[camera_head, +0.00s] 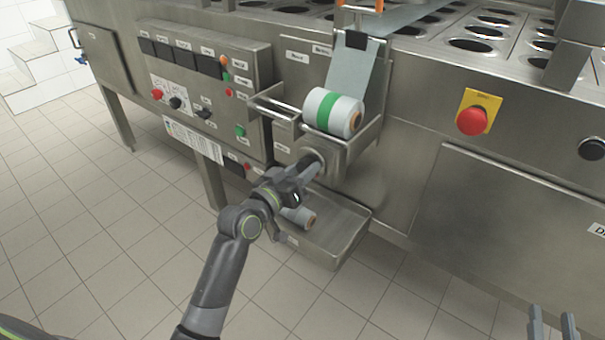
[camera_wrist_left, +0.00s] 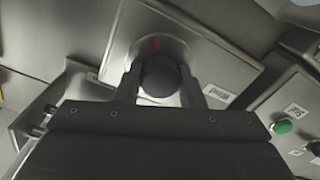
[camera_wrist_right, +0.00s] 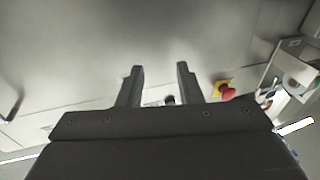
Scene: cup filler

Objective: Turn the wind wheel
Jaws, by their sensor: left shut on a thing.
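The wind wheel is a round metal disc with a red mark; it faces the left wrist camera (camera_wrist_left: 178,50), and a dark round knob (camera_wrist_left: 160,76) stands out from it. In the head view the wheel is mostly hidden by my gripper, below the film roll (camera_head: 322,110) with its green band. My left gripper (camera_head: 309,166) is shut on the knob, one finger on each side in the left wrist view. My right gripper (camera_head: 551,316) is open and empty at the lower right; its spread fingers also show in the right wrist view (camera_wrist_right: 160,72).
A metal tray (camera_head: 345,240) with a small roll (camera_head: 299,216) sits below the wheel. A control panel (camera_head: 205,85) with buttons is to the left. A red emergency button (camera_head: 471,120) on yellow is to the right. The tiled floor in front is clear.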

